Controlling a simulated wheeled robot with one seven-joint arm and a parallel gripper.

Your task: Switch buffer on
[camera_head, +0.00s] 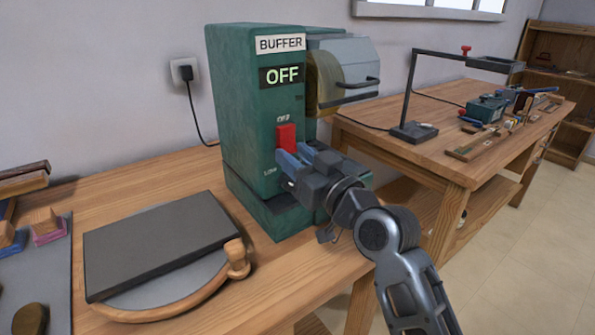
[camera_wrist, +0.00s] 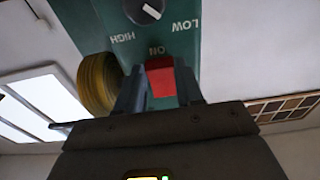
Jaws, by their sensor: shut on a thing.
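The green buffer (camera_head: 240,100) stands on the wooden bench, and its display (camera_head: 282,76) reads OFF. A red switch (camera_head: 287,136) is on its front panel, below a small label. My gripper (camera_head: 288,160) is at the lower part of the switch. In the wrist view, the red switch (camera_wrist: 161,79) sits between the two fingers of my gripper (camera_wrist: 160,92), which is shut on it. An ON label and a speed dial (camera_wrist: 144,9) marked LOW and HIGH show beyond the switch. In the head view my gripper hides the dial.
The buffing wheel (camera_head: 325,82) and its grey guard (camera_head: 350,65) are right of the panel. A dark slab (camera_head: 160,243) on a round wooden board lies at left. A cord runs to a wall outlet (camera_head: 184,72). A second bench (camera_head: 445,148) with tools stands at right.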

